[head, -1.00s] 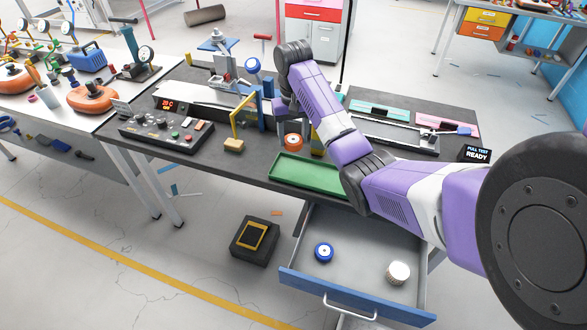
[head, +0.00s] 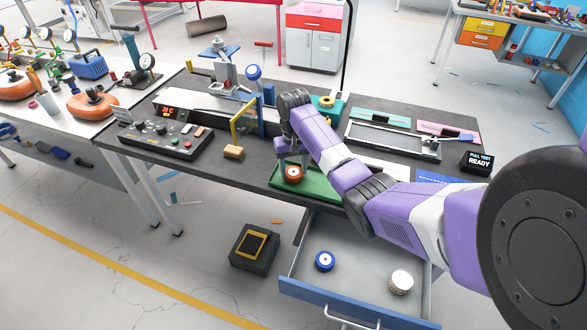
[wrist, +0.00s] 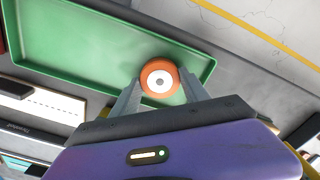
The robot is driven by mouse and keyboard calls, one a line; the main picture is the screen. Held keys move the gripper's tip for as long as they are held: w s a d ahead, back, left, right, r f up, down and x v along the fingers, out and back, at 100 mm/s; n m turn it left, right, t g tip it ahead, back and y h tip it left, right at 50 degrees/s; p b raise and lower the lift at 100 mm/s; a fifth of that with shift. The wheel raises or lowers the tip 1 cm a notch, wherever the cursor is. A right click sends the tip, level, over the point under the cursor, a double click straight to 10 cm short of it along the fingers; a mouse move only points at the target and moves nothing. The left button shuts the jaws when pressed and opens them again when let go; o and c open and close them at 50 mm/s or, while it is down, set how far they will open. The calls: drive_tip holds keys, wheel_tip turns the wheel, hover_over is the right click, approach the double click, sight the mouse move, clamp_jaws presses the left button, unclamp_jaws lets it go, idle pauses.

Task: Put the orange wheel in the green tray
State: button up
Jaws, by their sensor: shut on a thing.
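The orange wheel (head: 293,174) has a pale hub and is held between the fingers of my gripper (head: 291,164). In the wrist view the wheel (wrist: 160,78) sits between the two grey fingertips (wrist: 160,88), which are shut on it. The green tray (head: 318,188) is a shallow rectangle at the front edge of the dark bench. The wheel is over the left part of the tray in the head view. In the wrist view the tray (wrist: 90,45) spreads behind the wheel, which is near one end of it. I cannot tell whether the wheel touches the tray floor.
Below the tray an open drawer (head: 355,262) holds a blue wheel (head: 324,261) and a white wheel (head: 401,282).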

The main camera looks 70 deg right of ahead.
drive_tip(key=shift+f, duration=0.1)
drive_tip(key=o, duration=1.5)
